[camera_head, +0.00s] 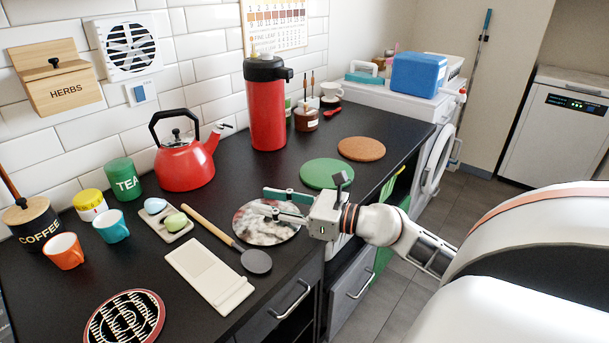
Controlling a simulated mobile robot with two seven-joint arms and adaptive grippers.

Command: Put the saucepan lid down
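My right gripper (264,202) reaches in from the right over a round marble-patterned disc (262,228) on the dark worktop. Its two fingers are apart, with nothing visible between them. I cannot make out a saucepan lid or a saucepan in this view. A green round mat (327,173) lies just beyond the gripper, and a cork round mat (361,148) lies farther back. Both mats are bare. My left gripper is out of view.
A grey-headed ladle (256,262) and a cream rest (209,275) lie left of the disc. A patterned trivet (125,318) is at front left. A red kettle (184,165) and red flask (266,110) stand near the wall. The worktop's front edge runs below the gripper.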

